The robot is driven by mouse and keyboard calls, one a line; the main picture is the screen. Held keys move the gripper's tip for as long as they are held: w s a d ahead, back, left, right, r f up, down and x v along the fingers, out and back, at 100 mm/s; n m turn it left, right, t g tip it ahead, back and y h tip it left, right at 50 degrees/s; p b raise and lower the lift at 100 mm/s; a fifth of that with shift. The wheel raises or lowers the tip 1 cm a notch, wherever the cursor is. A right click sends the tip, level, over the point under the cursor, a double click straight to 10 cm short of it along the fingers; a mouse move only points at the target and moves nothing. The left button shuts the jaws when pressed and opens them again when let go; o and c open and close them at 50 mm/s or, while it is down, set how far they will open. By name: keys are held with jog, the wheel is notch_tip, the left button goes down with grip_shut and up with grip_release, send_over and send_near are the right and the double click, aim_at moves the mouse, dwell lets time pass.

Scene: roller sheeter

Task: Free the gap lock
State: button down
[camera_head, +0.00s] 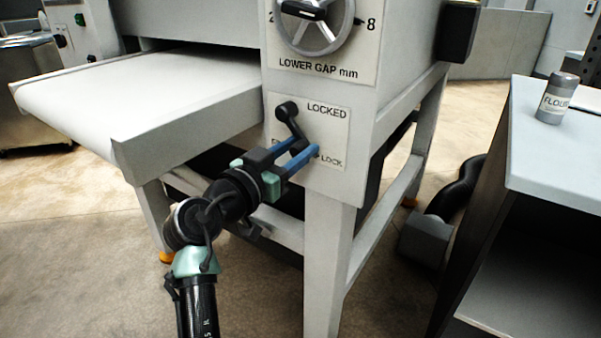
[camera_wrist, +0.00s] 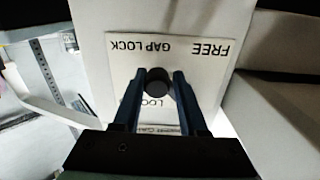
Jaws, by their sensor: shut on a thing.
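The gap lock lever (camera_head: 292,124) is black with a round knob. It sits on a white label plate (camera_head: 336,122) on the machine's front and stands nearly upright, its knob beside the word LOCKED. My gripper (camera_head: 308,150) has its two blue fingers at the lower part of the lever and is shut on it. In the wrist view, a round black part of the lever lies between the fingertips (camera_wrist: 158,84). That view shows the plate upside down, with FREE and GAP LOCK readable; the fingers partly cover LOCKED. In the head view they partly hide the lower wording.
Above the plate is the lower gap handwheel (camera_head: 315,20). A white conveyor bed (camera_head: 150,95) juts out to the left. The machine leg (camera_head: 327,260) is below. At right stands a table (camera_head: 550,150) with a grey flour container (camera_head: 558,98).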

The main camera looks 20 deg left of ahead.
jog(key=shift+w+a+f+m+b, duration=0.1)
jog(key=shift+f+m+b, duration=0.1)
jog(key=shift+m+b, duration=0.6)
jog(key=shift+w+f+m+b, duration=0.15)
jog(key=shift+m+b, duration=0.45)
jog(key=shift+b, duration=0.35)
jog(key=shift+s, duration=0.1)
jog(key=c, duration=0.6)
grip_release()
jog(key=shift+r, duration=0.1)
jog(key=shift+a, duration=0.15)
jog(key=s, duration=0.4)
jog(key=s+a+p, duration=0.1)
jog(key=s, duration=0.3)
jog(key=s+a+p, duration=0.1)
jog(key=s, duration=0.3)
jog(key=shift+s+a, duration=0.25)
jog(key=shift+s, duration=0.15)
jog(key=shift+w, duration=0.1)
